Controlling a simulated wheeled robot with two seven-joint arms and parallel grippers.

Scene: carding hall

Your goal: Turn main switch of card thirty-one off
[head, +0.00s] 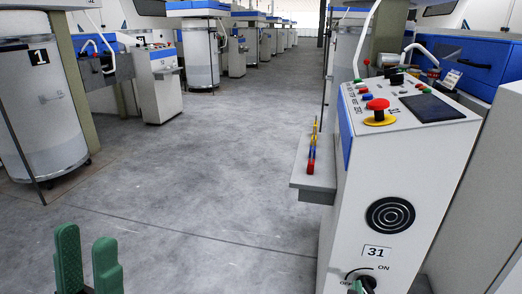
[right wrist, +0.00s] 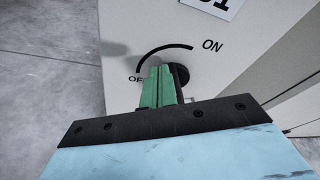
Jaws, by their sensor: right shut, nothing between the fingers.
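The cabinet of card thirty-one (head: 392,185) stands at the right, with a "31" label (head: 377,252) low on its front. The main switch (head: 369,281) is a dark round knob below the label. In the right wrist view the knob (right wrist: 181,74) is partly hidden by my fingers, beneath a black arc running from OFF at left to ON at right. My right gripper (right wrist: 160,72) is shut and empty, its green fingers in front of the knob's left side, toward OFF. I cannot tell contact or the handle's direction. My left gripper (head: 86,238) is open and empty, far left of the cabinet.
A red emergency button (head: 378,106) on a yellow base and several coloured buttons sit on the sloping panel. A grey shelf (head: 312,183) juts from the cabinet's left side with small coloured items. The grey floor (head: 200,170) is clear between the machine rows.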

